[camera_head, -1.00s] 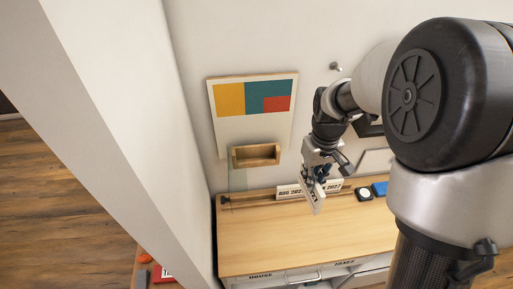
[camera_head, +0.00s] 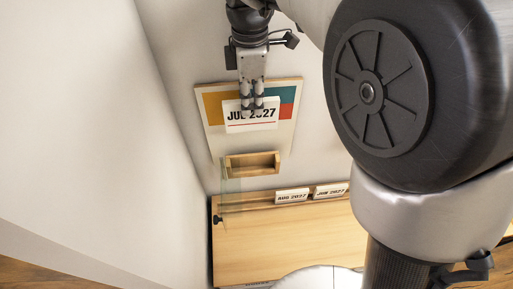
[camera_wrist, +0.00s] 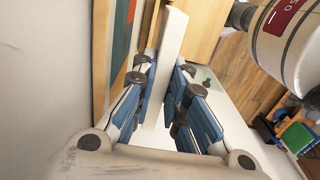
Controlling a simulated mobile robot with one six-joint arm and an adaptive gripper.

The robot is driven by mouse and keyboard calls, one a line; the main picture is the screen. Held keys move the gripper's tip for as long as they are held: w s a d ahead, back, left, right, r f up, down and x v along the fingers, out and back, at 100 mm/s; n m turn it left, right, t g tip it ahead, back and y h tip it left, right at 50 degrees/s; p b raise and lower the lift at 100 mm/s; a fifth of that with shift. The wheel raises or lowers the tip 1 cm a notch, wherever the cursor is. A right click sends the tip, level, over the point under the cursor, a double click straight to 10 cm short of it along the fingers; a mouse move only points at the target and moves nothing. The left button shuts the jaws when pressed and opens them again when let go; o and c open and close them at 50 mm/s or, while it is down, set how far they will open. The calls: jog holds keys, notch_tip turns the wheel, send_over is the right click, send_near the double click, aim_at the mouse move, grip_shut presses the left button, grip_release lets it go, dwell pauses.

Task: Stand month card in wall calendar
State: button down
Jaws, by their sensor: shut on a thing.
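My gripper (camera_head: 252,104) is shut on a white month card (camera_head: 238,122) reading JUL 2027. In the head view it holds the card upright, face toward the camera, in front of the colourful panel of the wall calendar (camera_head: 211,128). The calendar's wooden pocket (camera_head: 252,164) is below the card and looks empty. In the wrist view the card (camera_wrist: 173,40) shows edge-on between the blue-padded fingers (camera_wrist: 166,100). The calendar board lies to its left there. The fingers hide part of the card's lettering.
Two more cards, AUG 2027 (camera_head: 292,196) and JUN 2027 (camera_head: 330,190), stand in a rack at the back of the wooden desk (camera_head: 285,240). A clear pane (camera_head: 231,190) stands left of the pocket. The desk's middle is bare.

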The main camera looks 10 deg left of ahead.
jog(key=f+b, duration=0.1)
jog(key=f, duration=1.9)
jog(key=shift+w, duration=0.2)
jog(key=c, duration=2.1)
grip_release()
jog(key=shift+f, duration=0.2)
jog(key=o, duration=0.5)
jog(key=shift+r, duration=0.1)
